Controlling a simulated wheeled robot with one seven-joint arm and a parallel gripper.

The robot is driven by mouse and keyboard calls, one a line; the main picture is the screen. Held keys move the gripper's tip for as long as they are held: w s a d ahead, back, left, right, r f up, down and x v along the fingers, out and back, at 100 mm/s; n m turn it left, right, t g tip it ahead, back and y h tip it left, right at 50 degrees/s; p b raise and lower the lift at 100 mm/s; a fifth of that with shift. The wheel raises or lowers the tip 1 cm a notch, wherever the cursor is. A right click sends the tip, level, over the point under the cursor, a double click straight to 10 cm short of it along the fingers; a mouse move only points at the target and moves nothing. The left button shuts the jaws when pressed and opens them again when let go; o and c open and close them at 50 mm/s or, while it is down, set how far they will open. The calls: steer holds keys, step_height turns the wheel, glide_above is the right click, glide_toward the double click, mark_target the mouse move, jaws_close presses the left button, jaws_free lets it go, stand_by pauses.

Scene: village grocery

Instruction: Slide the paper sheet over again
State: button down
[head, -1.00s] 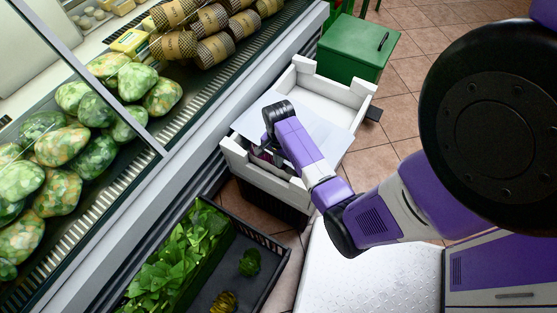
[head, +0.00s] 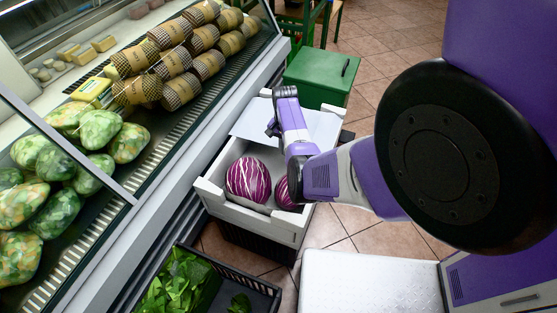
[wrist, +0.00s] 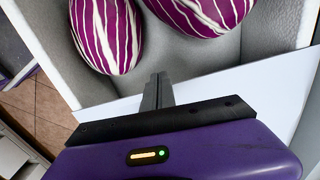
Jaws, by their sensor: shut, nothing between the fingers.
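The pale paper sheet (head: 254,125) lies across the far part of a white crate (head: 250,219), under my gripper. The near part of the crate is uncovered and shows a purple-and-white striped cabbage (head: 247,179) and part of a second one (head: 283,193) behind my arm. My gripper (head: 271,128) is over the sheet, its fingers hard to make out in the head view. In the wrist view my gripper (wrist: 160,78) is shut and empty. The sheet (wrist: 262,88) spreads around its fingers there, with its edge just short of the cabbages. I cannot tell whether the fingertips press on the sheet.
A green lidded box (head: 318,78) stands behind the crate. A dark crate of leafy greens (head: 180,285) is in front. A refrigerated display (head: 190,135) with cabbages and wrapped rolls runs along the left. Tiled floor (head: 375,60) lies open at the back right.

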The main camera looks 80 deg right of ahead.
steer(key=shift+r, duration=0.1)
stand_by(0.3)
step_height(320, 180, up, 10)
steer(key=p, duration=0.9)
steer(key=shift+p, duration=0.3)
steer(key=shift+d, duration=0.1)
